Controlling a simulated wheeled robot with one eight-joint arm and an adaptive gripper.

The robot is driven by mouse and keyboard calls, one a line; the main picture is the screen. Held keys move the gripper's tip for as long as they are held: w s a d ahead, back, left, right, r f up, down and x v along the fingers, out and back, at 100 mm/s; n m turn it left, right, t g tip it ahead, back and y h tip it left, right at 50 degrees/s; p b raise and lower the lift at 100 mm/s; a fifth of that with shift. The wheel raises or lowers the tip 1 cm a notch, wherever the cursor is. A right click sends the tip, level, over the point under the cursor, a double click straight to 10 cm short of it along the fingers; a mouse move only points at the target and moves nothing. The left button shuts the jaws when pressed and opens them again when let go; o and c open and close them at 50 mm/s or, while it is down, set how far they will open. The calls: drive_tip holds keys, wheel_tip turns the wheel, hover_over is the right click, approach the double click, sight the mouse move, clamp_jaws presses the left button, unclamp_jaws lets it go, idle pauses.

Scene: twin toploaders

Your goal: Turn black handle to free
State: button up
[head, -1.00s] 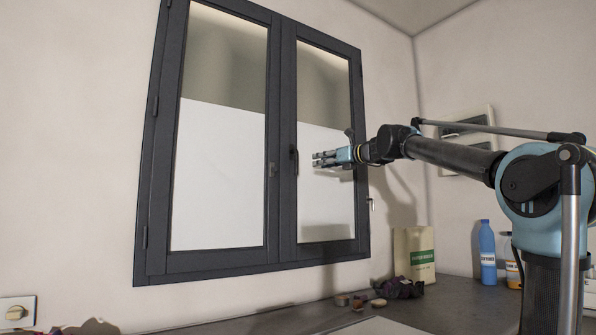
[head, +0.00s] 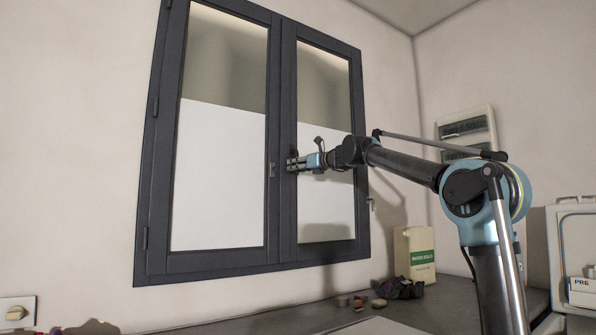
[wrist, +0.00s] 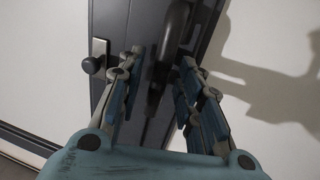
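The black handle (wrist: 174,45) is on the dark frame of the right window sash. In the wrist view it runs down between the two fingers of my gripper (wrist: 163,82). The fingers are apart, one on each side of it, with gaps showing. In the head view my gripper (head: 291,164) is at the handle's place and covers most of it; only a dark bit (head: 294,153) shows above the fingers. I cannot tell how far the handle reaches between the fingers.
A dark round knob on a pale plate (wrist: 93,64) is left of the fingers; in the head view a small latch (head: 271,170) sits there on the left sash. The window frame (head: 200,263) is close around. A cream bag (head: 414,254) stands on the counter below right.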

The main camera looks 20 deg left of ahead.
drive_tip(key=shift+w+a, duration=0.1)
drive_tip(key=shift+a, duration=0.05)
clamp_jaws()
